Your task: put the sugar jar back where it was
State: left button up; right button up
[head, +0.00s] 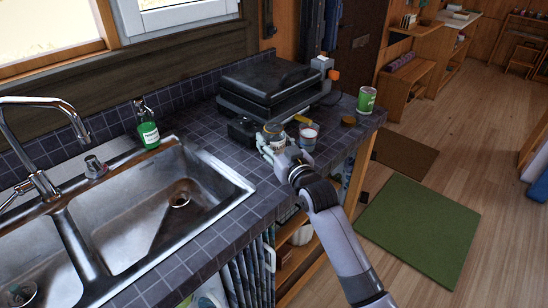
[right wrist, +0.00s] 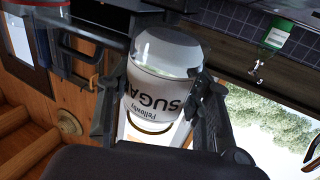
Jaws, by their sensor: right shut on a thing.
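The sugar jar (head: 275,129) is at my right gripper (head: 268,144) over the tiled counter, in front of the black appliance. In the right wrist view the jar (right wrist: 168,72) has a white label reading SUGAR, upside down in that picture, and a clear glass end. The fingers of my right gripper (right wrist: 160,105) are shut on the jar, one on each side. In the head view the gripper partly hides the jar, and I cannot tell whether it touches the counter. My left gripper is in neither view.
The black appliance (head: 270,85) stands behind. A glass with red and white (head: 308,137), a brown round piece (head: 348,121) and a green can (head: 366,100) are to the right. The sink (head: 140,205) with a green bottle (head: 148,132) is left. Bare counter (head: 235,160) lies between.

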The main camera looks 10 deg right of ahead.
jog(key=shift+f, duration=2.75)
jog(key=shift+f, duration=0.1)
jog(key=o, duration=1.3)
jog(key=shift+s, duration=0.1)
jog(key=v, duration=1.2)
jog(key=shift+b, duration=0.35)
